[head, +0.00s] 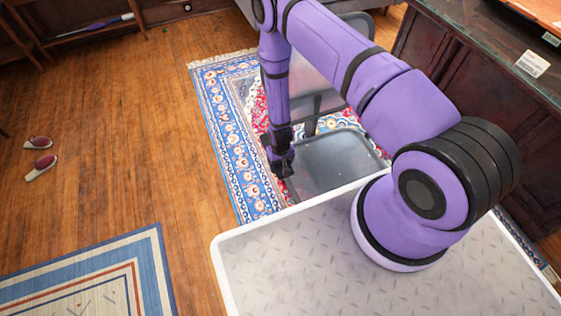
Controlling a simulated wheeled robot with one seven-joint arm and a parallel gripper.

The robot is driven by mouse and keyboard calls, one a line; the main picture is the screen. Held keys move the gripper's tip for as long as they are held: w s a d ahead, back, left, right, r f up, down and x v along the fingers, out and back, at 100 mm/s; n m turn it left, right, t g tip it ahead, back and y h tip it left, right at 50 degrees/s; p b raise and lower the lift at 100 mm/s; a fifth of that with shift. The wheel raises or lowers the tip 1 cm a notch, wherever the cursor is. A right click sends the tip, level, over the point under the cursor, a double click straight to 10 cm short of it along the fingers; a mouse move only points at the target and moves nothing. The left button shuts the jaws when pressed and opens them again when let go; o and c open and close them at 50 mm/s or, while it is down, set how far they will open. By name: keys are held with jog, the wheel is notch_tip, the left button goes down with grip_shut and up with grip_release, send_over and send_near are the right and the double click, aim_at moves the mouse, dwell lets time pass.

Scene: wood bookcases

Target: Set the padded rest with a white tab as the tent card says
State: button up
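My gripper (282,168) hangs pointing down at the end of my purple arm, over the patterned rug and beside a grey flat-topped piece of furniture (335,160). Its dark fingers are small and seen at a slant, so I cannot tell whether they are open or shut. I make out nothing held in them. A small white card (533,63) with faint print stands or lies on the dark counter at the right; its words are too small to read. I cannot make out a padded rest with a white tab in this view.
A dark wooden cabinet with a dark countertop (470,28) stands at the right. A blue and red rug (222,118) lies under the grey furniture. A striped rug (95,278) and a pair of slippers (40,165) lie at the left. Bare wood floor (130,130) is open between them.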

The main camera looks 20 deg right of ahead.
jog(key=shift+r, duration=1.55)
jog(key=o, duration=1.3)
notch_tip(320, 180, up, 11)
jog(key=shift+f, duration=0.15)
